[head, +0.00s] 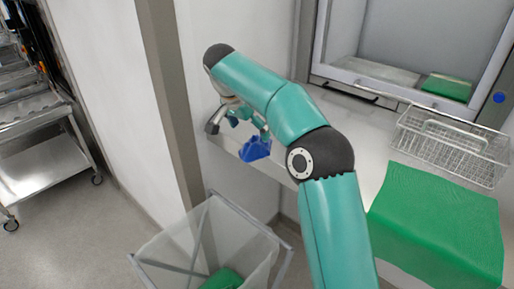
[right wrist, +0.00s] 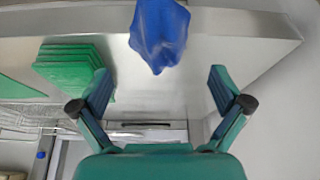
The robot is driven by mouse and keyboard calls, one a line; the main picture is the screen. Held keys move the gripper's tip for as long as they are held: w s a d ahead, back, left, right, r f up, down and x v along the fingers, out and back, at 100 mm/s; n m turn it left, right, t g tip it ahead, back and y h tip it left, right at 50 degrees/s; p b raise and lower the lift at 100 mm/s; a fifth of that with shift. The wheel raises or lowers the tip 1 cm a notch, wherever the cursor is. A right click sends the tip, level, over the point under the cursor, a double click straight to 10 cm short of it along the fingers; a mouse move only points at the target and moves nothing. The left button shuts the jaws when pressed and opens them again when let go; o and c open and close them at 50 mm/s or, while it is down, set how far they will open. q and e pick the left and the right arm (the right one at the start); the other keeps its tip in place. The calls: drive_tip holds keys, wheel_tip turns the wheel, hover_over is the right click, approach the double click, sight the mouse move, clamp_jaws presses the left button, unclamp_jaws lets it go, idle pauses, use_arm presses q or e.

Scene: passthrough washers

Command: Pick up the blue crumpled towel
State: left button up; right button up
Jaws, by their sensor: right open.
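The blue crumpled towel (head: 256,149) lies near the end of the pale counter in the head view, partly behind my right arm. My right gripper (head: 239,124) is beside and above it. In the right wrist view the towel (right wrist: 160,38) lies at the top middle on the metal surface, reaching the picture's edge. My right gripper (right wrist: 162,88) is open there, its two fingers spread with nothing between them. The towel is beyond the fingertips and roughly centred on the gap. My left gripper is not in view.
A wire basket (head: 450,147) and a green cloth (head: 436,222) are on the counter at right. A wall hatch (head: 345,77) holds another green item (head: 447,88). A lined bin (head: 165,245) stands below the counter's end, and a metal cart (head: 40,170) at far left.

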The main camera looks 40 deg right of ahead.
sight(254, 141)
drive_tip(key=shift+p+x, duration=0.55)
drive_tip(key=shift+x, duration=2.5)
drive_tip(key=c, duration=1.2)
drive_tip(key=shift+r, duration=0.15)
